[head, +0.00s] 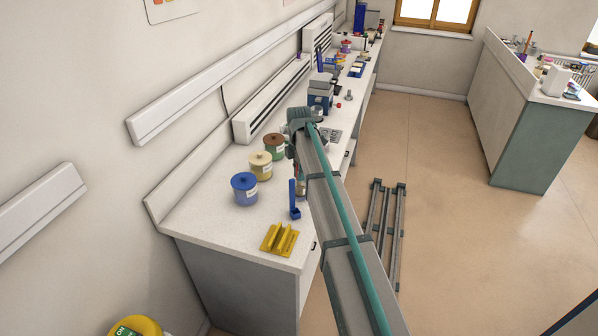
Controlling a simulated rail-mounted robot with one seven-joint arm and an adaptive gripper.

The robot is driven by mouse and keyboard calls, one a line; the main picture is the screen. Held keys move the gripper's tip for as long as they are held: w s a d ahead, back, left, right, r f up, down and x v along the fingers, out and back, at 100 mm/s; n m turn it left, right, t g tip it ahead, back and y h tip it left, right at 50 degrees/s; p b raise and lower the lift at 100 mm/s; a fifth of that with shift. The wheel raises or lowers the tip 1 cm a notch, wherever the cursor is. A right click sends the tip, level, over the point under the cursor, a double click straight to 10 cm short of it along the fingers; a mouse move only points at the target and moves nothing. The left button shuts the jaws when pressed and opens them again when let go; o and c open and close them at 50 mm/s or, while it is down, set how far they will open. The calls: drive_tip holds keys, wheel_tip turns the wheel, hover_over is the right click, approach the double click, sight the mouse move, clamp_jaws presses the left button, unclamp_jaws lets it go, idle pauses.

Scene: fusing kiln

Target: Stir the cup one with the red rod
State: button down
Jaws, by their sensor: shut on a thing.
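My arm reaches from the bottom right over the white workbench. My gripper (291,150) points down at the arm's far end and is mostly hidden by the arm. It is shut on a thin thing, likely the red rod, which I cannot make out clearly. A small reddish and clear shape (301,189) shows beside the arm below the gripper, perhaps part of a cup. I cannot tell whether the rod is in a cup. Cup one is not clearly identifiable.
Blue-grey equipment (320,92) stands behind. The bench's front left is clear.

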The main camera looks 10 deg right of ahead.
drive_tip(key=shift+s+d+p, duration=0.1)
drive_tip(key=shift+s+p, duration=0.15)
drive_tip(key=shift+p, duration=0.05)
idle(1.2)
drive_tip(key=shift+w, duration=0.25)
drive_tip(key=shift+w+d, duration=0.2)
drive_tip(key=shift+r+p, duration=1.7)
drive_tip(key=shift+r, duration=2.85)
drive_tip(key=shift+a, duration=0.1)
